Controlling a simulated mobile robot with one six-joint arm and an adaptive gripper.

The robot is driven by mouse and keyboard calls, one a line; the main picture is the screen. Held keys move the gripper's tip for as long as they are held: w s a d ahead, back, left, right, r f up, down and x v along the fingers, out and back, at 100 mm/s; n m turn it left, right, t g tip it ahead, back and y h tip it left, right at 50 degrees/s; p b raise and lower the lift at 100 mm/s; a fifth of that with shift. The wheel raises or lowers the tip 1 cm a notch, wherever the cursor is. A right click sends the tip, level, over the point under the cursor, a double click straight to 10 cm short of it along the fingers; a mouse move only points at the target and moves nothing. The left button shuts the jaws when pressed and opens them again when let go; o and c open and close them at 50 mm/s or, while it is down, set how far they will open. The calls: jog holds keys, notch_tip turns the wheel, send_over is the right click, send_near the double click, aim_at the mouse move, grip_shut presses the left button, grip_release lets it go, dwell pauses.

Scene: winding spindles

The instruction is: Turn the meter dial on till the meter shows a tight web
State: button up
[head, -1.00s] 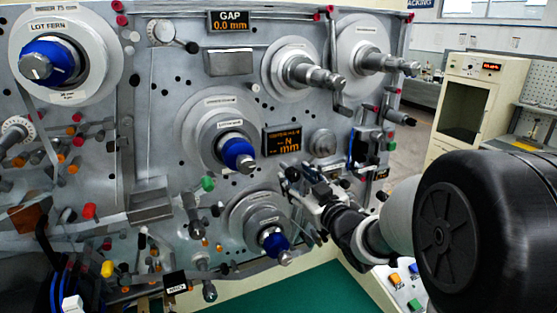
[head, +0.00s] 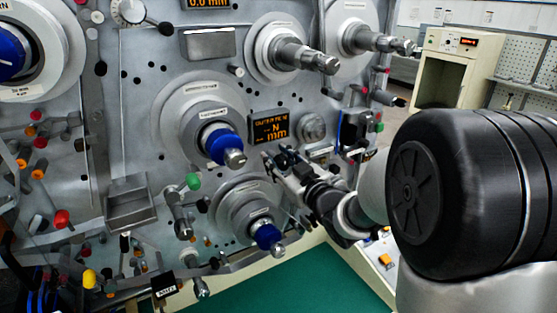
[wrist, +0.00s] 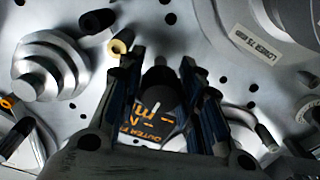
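The meter (head: 269,127) is a black box with orange text on the grey panel; N and mm are legible, but no clear number. Its face shows upside down in the wrist view (wrist: 145,121), partly hidden. My gripper (head: 272,160) is just below the meter in the head view. In the wrist view my gripper's fingers (wrist: 160,85) stand apart, open. A dark rounded piece with a pale line (wrist: 160,76) shows between them; I cannot tell whether it is the dial or whether the fingers touch it. The dial is not clearly identifiable in the head view.
A spindle with a blue knob (head: 221,143) is left of the meter, another (head: 266,235) below. A grey round boss (head: 311,127) is right of it. Metal spindles (head: 305,56) project above. A yellow-tipped peg (wrist: 120,42) is near my fingers.

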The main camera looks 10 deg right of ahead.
jog(key=c, duration=0.6)
jog(key=m, duration=0.4)
jog(key=shift+m+p, duration=0.55)
jog(key=shift+m, duration=1.35)
jog(key=o, duration=1.1)
jog(key=shift+c, duration=0.2)
